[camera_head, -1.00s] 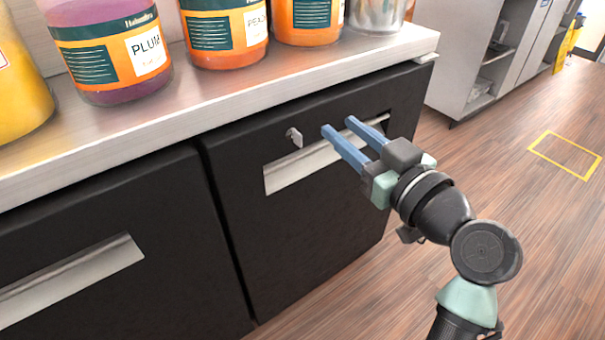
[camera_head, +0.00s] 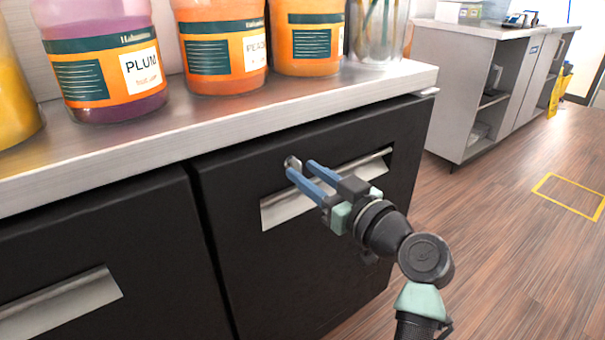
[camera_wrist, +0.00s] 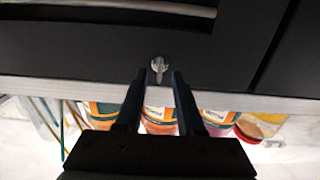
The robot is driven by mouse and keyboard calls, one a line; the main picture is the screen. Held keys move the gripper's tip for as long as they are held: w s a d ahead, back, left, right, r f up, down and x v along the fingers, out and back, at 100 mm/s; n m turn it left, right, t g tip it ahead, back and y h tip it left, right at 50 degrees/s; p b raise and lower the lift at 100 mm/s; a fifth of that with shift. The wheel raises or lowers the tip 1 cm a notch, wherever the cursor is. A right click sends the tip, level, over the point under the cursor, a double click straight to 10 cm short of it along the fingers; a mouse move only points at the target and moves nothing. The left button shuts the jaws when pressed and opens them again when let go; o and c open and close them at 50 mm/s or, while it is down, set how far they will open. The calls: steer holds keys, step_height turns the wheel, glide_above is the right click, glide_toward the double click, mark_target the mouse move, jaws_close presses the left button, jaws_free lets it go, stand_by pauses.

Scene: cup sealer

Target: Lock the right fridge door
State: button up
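The right fridge door (camera_head: 245,270) is a black panel with a recessed silver handle (camera_head: 282,210), and it looks closed. A small silver lock key (camera_head: 292,162) sticks out near its top, above the handle. In the wrist view the key (camera_wrist: 159,66) lies just beyond the fingertips, centred between them. My gripper (camera_head: 299,168) has two blue fingers held apart, one at each side of the key in the head view. The gripper is open and holds nothing. It also shows in the wrist view (camera_wrist: 159,78). I cannot tell whether a finger touches the key.
The left fridge door (camera_head: 100,240) has its own handle. Jars of plum (camera_head: 105,60) and peach (camera_head: 222,50) stand on the steel counter (camera_head: 230,112) above. A grey cabinet (camera_head: 470,90) stands at the back right. Wooden floor (camera_head: 500,260) is free at the right.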

steer(key=shift+x, duration=0.95)
jaws_close()
